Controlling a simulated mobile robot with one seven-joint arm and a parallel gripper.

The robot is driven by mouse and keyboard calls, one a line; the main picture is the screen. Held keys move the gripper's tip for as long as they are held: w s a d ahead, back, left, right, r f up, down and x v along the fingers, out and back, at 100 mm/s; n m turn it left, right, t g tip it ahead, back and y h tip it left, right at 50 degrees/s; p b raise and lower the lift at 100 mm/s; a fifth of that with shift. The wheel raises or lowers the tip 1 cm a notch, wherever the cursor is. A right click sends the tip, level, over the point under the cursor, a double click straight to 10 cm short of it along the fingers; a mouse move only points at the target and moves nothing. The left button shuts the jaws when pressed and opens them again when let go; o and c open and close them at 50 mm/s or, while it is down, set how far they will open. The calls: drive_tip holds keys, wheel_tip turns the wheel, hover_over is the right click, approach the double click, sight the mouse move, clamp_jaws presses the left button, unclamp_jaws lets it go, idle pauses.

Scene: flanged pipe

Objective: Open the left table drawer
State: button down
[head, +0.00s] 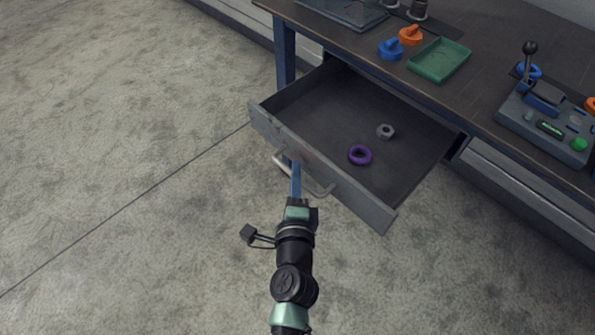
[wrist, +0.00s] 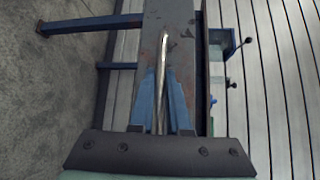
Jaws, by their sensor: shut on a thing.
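The left table drawer (head: 310,150) is pulled well out from under the dark workbench top in the head view. Its grey front panel carries a curved metal bar handle (head: 322,190). A purple ring (head: 360,155) and a grey hex nut (head: 386,131) lie apart on the drawer floor. My gripper (head: 295,168) reaches the handle from the front. In the wrist view its blue fingers (wrist: 161,95) are shut on the metal handle (wrist: 162,58), with the drawer front just beyond. The exact contact is small and partly hidden in the head view.
The workbench (head: 480,85) holds a green tray (head: 439,60), blue (head: 390,50) and orange (head: 411,36) knobbed pieces and a control box with a lever (head: 545,120). A second drawer (head: 520,185) is closed at the right. The concrete floor (head: 120,130) at left is clear.

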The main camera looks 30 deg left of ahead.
drive_tip(key=c, duration=0.9)
unclamp_jaws()
drive_tip(key=shift+b+v, duration=1.05)
drive_tip(key=shift+v, duration=5.45)
